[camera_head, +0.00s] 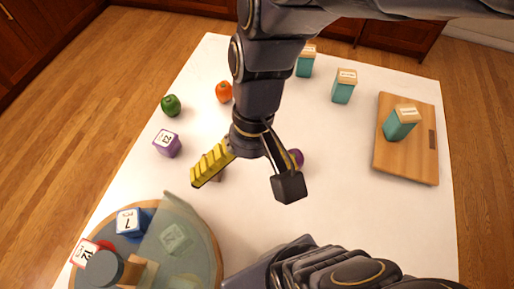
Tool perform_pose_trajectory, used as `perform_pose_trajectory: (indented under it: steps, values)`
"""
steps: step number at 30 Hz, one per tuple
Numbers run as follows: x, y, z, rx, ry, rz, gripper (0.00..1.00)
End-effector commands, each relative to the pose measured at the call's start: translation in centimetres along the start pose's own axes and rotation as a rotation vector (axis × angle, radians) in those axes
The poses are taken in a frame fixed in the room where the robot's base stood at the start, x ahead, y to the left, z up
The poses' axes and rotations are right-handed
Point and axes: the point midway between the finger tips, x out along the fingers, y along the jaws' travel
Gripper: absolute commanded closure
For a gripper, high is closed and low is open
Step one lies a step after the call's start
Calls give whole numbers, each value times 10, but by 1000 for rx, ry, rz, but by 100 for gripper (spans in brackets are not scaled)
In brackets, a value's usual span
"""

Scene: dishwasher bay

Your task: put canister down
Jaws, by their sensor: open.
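Three teal canisters with pale wooden lids are in view. One canister (400,123) stands on a wooden cutting board (421,168) at the right. A second canister (343,88) stands on the white table left of the board. A third canister (305,64) stands farther back, partly behind my arm. My gripper (247,176) is over the middle of the table, its yellow-padded finger at left and its dark finger at right spread apart. Bare table shows between them, and no canister is in the gripper. All three canisters are apart from it.
A purple cube (167,143), green fruit (171,105) and orange fruit (224,92) are at left. A purple object (297,157) is partly hidden by my gripper. A round tray (211,243) at lower left holds blocks and a translucent piece. Table right of centre (345,195) is clear.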

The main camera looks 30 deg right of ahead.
Motion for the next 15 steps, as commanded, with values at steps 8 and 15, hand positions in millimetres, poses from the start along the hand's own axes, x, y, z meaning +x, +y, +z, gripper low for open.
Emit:
perform_pose_trajectory:
  steps: [8,15]
  values:
    - [-3,23,33,-228,27,217,0]
    - [-3,24,33,-232,26,221,0]
